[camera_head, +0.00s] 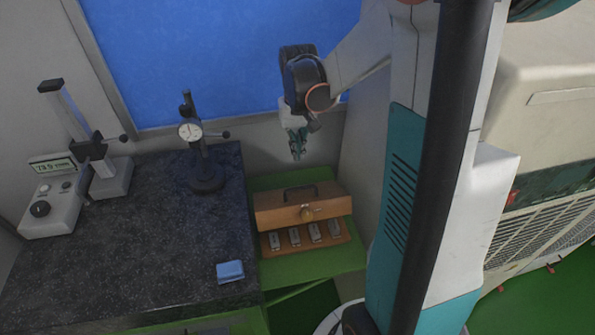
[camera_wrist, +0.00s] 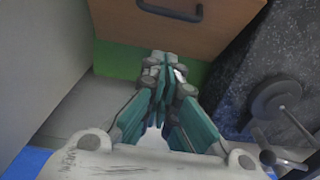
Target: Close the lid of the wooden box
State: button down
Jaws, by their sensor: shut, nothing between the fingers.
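The wooden box (camera_head: 344,238) stands on a green surface, with several small metal pieces in a row inside its open front. Its orange-brown lid (camera_head: 275,208) is raised, with a dark carry handle on top and a round knob on its front. The lid (camera_wrist: 215,25) and its dark handle (camera_wrist: 170,11) also show at the top of the wrist view. My gripper (camera_head: 298,156) hangs behind and above the lid, pointing down, apart from it in the head view. In the wrist view, its teal fingers (camera_wrist: 160,68) are together and empty.
A dial gauge stand (camera_head: 206,183) and a measuring device (camera_head: 58,205) stand on the dark stone table (camera_head: 130,245) to the left. A blue block (camera_head: 230,271) lies near its front edge. A grey wall is close behind the box, and a pale panel (camera_head: 365,150) stands to the right.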

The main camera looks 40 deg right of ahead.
aim_at(300, 195)
jog(key=shift+s+a+f, duration=0.2)
jog(key=shift+s+f, duration=0.2)
jog(key=shift+f, duration=0.7)
jog(key=shift+s+a+f, duration=0.2)
jog(key=shift+s+f, duration=0.25)
jog(key=shift+f, duration=0.7)
jog(key=shift+s+a+f, duration=0.2)
jog(key=shift+s+f, duration=0.2)
jog(key=shift+f, duration=0.7)
jog(key=shift+s+a+f+t+b, duration=0.1)
jog(key=shift+s+a+t+b, duration=0.2)
jog(key=shift+s+b, duration=0.25)
jog(key=shift+s, duration=0.1)
jog(key=shift+s+f, duration=0.1)
